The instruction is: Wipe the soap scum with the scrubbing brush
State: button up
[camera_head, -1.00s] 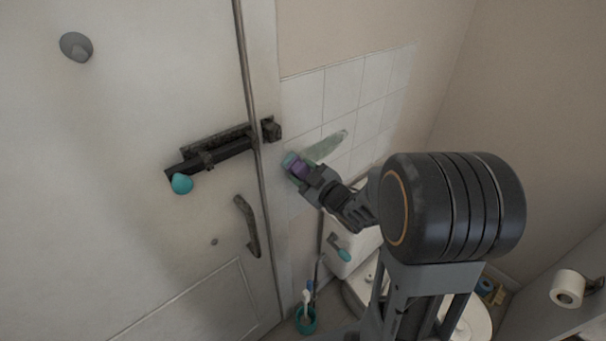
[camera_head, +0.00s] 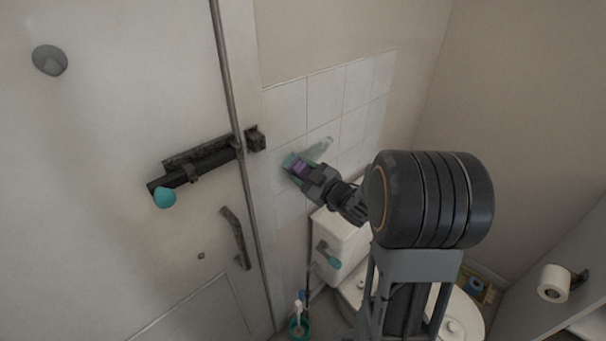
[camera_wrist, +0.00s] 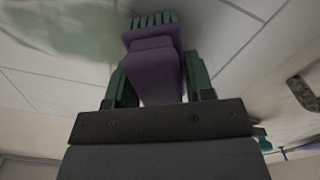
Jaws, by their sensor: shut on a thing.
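The scrubbing brush has a purple body (camera_head: 297,165) and teal-green bristles. My gripper (camera_head: 303,170) is shut on it, holding it at the tiled wall by the door edge. In the wrist view the brush (camera_wrist: 152,68) stands between the two green fingers, with its bristles pointing away from my gripper. The soap scum (camera_head: 319,150) is a pale green smear on the white tiles, just right of the brush head. It also shows as a greenish haze at the upper left of the wrist view (camera_wrist: 60,28). Bristle contact with the tiles cannot be told for sure.
A white door with a black bolt (camera_head: 205,165) and a handle (camera_head: 236,238) stands at left. A toilet cistern (camera_head: 341,238) with a teal-tipped lever is below my gripper. A paper roll (camera_head: 553,283) hangs at right.

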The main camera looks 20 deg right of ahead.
aim_at(319, 152)
dwell(0.4)
jog(key=shift+w+d, duration=0.4)
jog(key=shift+d, duration=0.4)
jog(key=shift+w+d, duration=0.35)
jog(key=shift+d, duration=0.5)
jog(key=shift+w+d, duration=0.4)
jog(key=shift+d, duration=0.4)
jog(key=shift+w+d, duration=0.4)
jog(key=shift+d, duration=0.4)
jog(key=shift+w+d, duration=0.35)
jog(key=shift+d, duration=0.5)
jog(key=shift+w+d, duration=0.4)
jog(key=shift+d, duration=0.4)
jog(key=shift+w+d, duration=0.35)
jog(key=shift+d, duration=0.45)
jog(key=shift+w+d, duration=0.4)
jog(key=shift+d, duration=0.4)
jog(key=shift+w+d, duration=0.35)
jog(key=shift+d, duration=0.45)
jog(key=shift+s+a+b, duration=0.15)
jog(key=shift+s+a, duration=0.25)
jog(key=shift+a, duration=0.45)
jog(key=shift+s+a+b, duration=0.2)
jog(key=shift+s+a, duration=0.15)
jog(key=shift+a, duration=0.45)
jog(key=shift+s+a+b, duration=0.15)
jog(key=shift+s+a, duration=0.25)
jog(key=shift+a, duration=0.45)
